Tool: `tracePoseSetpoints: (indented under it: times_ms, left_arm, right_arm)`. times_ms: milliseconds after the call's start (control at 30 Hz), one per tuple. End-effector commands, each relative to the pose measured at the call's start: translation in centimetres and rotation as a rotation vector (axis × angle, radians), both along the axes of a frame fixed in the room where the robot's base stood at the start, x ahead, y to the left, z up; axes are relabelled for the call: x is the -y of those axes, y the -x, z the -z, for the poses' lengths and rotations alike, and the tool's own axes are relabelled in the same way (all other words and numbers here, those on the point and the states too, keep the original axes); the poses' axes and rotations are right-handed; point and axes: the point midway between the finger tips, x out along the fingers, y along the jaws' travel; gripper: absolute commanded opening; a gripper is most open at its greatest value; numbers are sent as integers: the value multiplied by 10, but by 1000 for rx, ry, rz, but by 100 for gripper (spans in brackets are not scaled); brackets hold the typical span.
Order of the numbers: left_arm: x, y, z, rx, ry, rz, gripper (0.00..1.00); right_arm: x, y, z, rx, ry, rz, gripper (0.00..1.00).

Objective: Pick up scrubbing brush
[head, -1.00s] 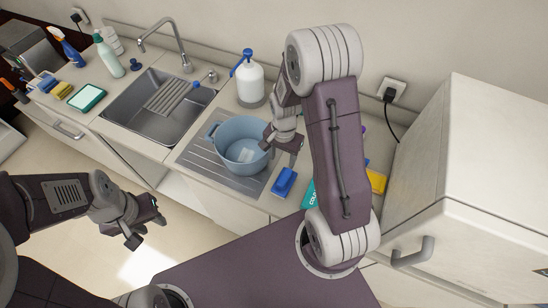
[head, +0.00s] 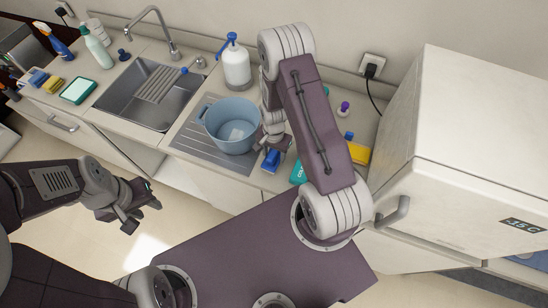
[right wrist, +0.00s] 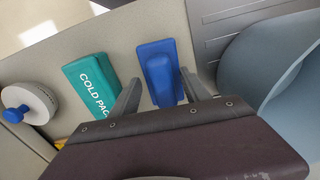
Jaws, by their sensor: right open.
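The scrubbing brush appears to be the blue block with a raised handle (right wrist: 160,72), lying on the counter; it also shows in the head view (head: 270,161), partly hidden by my right gripper. My right gripper (right wrist: 159,80) is open, with one finger on each side of the blue brush and no visible grip on it. In the head view my right gripper (head: 272,143) is just above the brush, beside the blue tub. My left gripper (head: 143,216) is open and empty, over the floor in front of the cabinets.
A blue-grey tub (head: 231,126) stands on the drainboard next to the brush. A teal cold pack (right wrist: 92,84) lies on the brush's other side. A white pump bottle (head: 236,68) stands behind. A white fridge-like box (head: 470,130) bounds the right side.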

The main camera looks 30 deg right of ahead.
Motion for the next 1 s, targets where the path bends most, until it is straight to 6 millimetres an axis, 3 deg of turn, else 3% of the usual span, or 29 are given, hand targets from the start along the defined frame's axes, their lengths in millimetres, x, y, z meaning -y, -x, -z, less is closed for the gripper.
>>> tracePoseSetpoints:
  times_ms: [33, 200, 233, 633, 867, 1000]
  left_arm:
    - [0, 0, 0, 0, 0, 0, 36]
    - [0, 0, 0, 0, 0, 0, 36]
    - [0, 0, 0, 0, 0, 0, 36]
    - [0, 0, 3, 0, 0, 0, 36]
    - [0, 0, 15, 0, 0, 0, 36]
    - [0, 0, 24, 0, 0, 0, 36]
  right_arm:
    - [0, 0, 0, 0, 0, 0, 52]
    - [0, 0, 0, 0, 0, 0, 4]
    - [0, 0, 0, 0, 0, 0, 0]
    - [0, -1, -5, 1, 0, 0, 0]
    - [0, -2, -38, 7, 1, 0, 0]
    - [29, 11, -56, 5, 1, 7, 0]
